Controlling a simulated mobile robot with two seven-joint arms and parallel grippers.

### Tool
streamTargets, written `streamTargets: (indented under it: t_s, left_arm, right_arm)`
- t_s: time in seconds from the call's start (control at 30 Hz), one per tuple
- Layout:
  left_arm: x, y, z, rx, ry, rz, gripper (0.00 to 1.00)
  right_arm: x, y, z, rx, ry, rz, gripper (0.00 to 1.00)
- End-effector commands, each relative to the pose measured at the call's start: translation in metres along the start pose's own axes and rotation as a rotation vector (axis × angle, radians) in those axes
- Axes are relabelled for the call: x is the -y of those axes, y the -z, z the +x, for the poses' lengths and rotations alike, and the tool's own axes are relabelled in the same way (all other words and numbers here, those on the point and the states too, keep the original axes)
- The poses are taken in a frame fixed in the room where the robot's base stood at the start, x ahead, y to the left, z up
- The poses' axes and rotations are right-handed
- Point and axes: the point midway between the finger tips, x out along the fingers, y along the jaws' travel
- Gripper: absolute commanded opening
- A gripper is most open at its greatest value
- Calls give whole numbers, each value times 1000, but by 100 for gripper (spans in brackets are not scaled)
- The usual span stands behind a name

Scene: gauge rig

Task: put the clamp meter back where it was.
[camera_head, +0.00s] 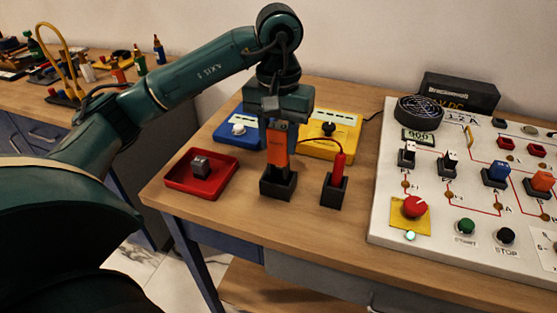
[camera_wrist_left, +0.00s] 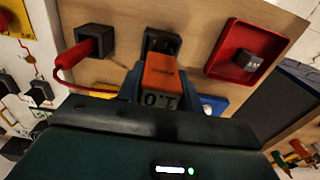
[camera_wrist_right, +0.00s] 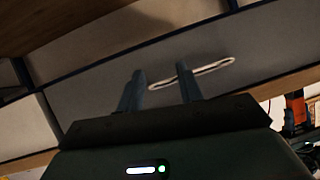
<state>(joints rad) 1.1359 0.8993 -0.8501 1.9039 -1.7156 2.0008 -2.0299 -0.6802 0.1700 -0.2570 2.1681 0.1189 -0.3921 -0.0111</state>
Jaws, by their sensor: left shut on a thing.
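The clamp meter (camera_head: 277,146) is orange with a dark lower end. My left gripper (camera_head: 279,124) is shut on its upper part and holds it upright from above. Its lower end is at the mouth of a black holder (camera_head: 278,187); I cannot tell how deep it sits. In the left wrist view the clamp meter (camera_wrist_left: 160,75) lies between the fingers, its display facing the camera, with the black holder (camera_wrist_left: 160,41) just beyond. My right gripper (camera_wrist_right: 160,85) is open and empty in the right wrist view, in front of a drawer front with a pale handle.
A red probe (camera_head: 339,163) with a cable stands in a second black holder (camera_head: 334,190) close on the right. A red tray (camera_head: 187,189) with a grey block is on the left. Blue (camera_head: 226,135) and yellow (camera_head: 349,141) units stand behind. A white panel (camera_head: 385,190) fills the right.

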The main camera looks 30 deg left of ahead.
Motion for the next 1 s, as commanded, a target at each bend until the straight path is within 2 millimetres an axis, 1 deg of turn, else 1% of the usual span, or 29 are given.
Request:
streamTargets:
  t_s: [0.17, 0.3, 0.4, 0.6, 0.73, 0.77, 1.0]
  left_arm:
    - [0, 0, 13, 0, 1, 0, 10]
    - [1, 0, 34, 2, 2, 0, 10]
    - [1, 0, 42, -1, 2, 0, 10]
    - [0, 0, 42, -3, 1, 0, 10]
    - [0, 0, 47, -3, 1, 0, 10]
    - [1, 0, 47, -2, 1, 0, 37]
    - [1, 0, 45, -2, 1, 0, 57]
  right_arm:
    - [0, 0, 0, -1, -1, 1, 36]
    - [0, 1, 0, -1, -1, 1, 36]
    - [0, 1, 0, -1, -1, 1, 36]
    - [0, 1, 0, -1, -1, 1, 36]
    - [-1, -3, 2, -3, 0, 5, 36]
    - [-1, -2, 2, -3, 1, 7, 36]
    - [0, 0, 1, -4, 1, 7, 36]
